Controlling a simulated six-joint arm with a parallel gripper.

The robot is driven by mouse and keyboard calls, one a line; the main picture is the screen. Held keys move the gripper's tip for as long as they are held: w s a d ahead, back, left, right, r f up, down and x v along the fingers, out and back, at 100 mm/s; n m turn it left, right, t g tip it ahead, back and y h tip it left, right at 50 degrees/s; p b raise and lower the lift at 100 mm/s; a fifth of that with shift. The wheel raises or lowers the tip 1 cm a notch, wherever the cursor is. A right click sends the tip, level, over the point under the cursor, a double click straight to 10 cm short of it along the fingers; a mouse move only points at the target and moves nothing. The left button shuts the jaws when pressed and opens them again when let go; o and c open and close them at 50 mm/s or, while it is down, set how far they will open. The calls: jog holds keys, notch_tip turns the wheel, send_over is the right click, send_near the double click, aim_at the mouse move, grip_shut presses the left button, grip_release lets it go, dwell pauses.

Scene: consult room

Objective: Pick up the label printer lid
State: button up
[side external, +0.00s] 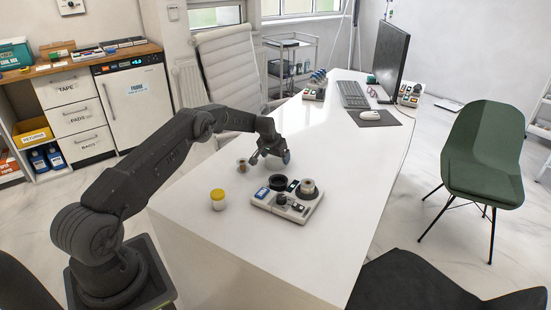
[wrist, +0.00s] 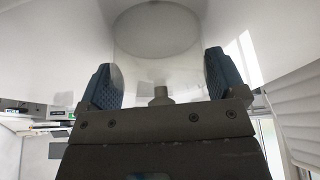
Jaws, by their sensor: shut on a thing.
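My gripper (side external: 270,158) is above the table, behind the compact white device (side external: 262,205) with a blue label, a black ring and a grey cylinder on it. In the wrist view, my gripper's two blue-padded fingers (wrist: 162,82) stand apart and are shut on a pale, glossy thing, seemingly the label printer lid (wrist: 157,33). A rounded face shows between and above the fingertips. Its full outline is hard to make out, and in the side view it cannot be told apart from the white tabletop. A small grey post also shows between the fingers.
A yellow-lidded jar (side external: 218,200) and a small brown-and-grey container (side external: 242,165) stand on the white table (side external: 225,255) left of the device. A keyboard (side external: 353,95), monitor (side external: 391,60) and mouse pad (side external: 380,119) are farther back. Clear tabletop lies right of my gripper.

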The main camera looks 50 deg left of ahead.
jog(key=shift+r, duration=0.55)
notch_tip(320, 180, up, 3)
jog(key=shift+f, duration=0.1)
jog(key=s+a+r, duration=0.6)
jog(key=s+r, duration=0.1)
jog(key=s, duration=0.2)
send_over(309, 181)
jog(key=shift+s+d+r, duration=0.1)
jog(key=shift+s+r, duration=0.15)
jog(key=shift+s, duration=0.2)
jog(key=shift+d+f, duration=0.1)
jog(key=shift+d, duration=0.05)
jog(key=shift+f, duration=3.05)
jog(key=shift+f, duration=0.2)
